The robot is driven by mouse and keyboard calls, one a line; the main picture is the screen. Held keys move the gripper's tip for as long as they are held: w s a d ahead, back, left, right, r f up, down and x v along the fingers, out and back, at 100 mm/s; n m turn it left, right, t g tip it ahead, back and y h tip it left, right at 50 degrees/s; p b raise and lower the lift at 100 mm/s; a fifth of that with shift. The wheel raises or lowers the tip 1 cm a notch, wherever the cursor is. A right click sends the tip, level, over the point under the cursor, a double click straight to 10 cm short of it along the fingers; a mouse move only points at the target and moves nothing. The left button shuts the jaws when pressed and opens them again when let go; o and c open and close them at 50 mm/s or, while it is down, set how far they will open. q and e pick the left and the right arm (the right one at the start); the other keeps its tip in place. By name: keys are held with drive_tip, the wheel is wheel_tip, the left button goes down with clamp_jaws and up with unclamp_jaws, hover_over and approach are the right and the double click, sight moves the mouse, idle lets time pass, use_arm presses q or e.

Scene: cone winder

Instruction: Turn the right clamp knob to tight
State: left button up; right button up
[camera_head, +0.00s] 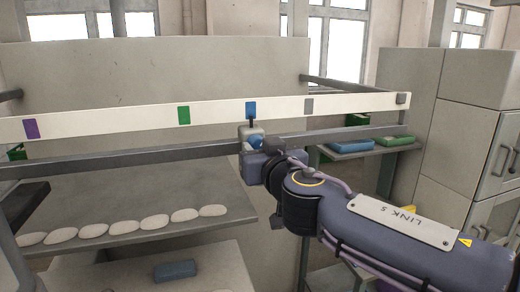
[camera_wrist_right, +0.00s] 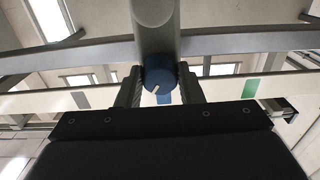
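The right clamp (camera_head: 250,131) is a grey block on the rail, under the blue mark. Its blue knob (camera_wrist_right: 160,78) shows in the wrist view below a grey cylinder, with a short white pointer line on its face. In the head view the knob (camera_head: 256,143) is partly hidden by my gripper. My right gripper (camera_wrist_right: 160,90) has one dark finger on each side of the knob, and both appear to touch it. The tight and loose markings cannot be made out. My left gripper is not in view.
A long white rail (camera_head: 130,117) carries purple (camera_head: 31,128), green (camera_head: 184,115), blue (camera_head: 251,109) and grey (camera_head: 309,106) marks. A grey bar (camera_head: 120,160) runs below it. Several pale oval pieces (camera_head: 154,222) lie on a grey shelf at left. Grey cabinets (camera_head: 457,100) stand at right.

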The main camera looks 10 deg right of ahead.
drive_tip(key=shift+c, duration=1)
drive_tip(key=shift+f+n+b, duration=0.2)
drive_tip(key=shift+n+b, duration=1)
drive_tip(key=n+b, duration=0.2)
drive_tip(key=n, duration=0.2)
drive_tip(key=shift+n+b, duration=0.3)
drive_tip(key=n+b, duration=0.1)
drive_tip(key=n, duration=0.2)
drive_tip(key=shift+r+n, duration=0.15)
drive_tip(key=shift+n, duration=0.15)
drive_tip(key=shift+r+n, duration=0.1)
drive_tip(key=shift+n, duration=2.1)
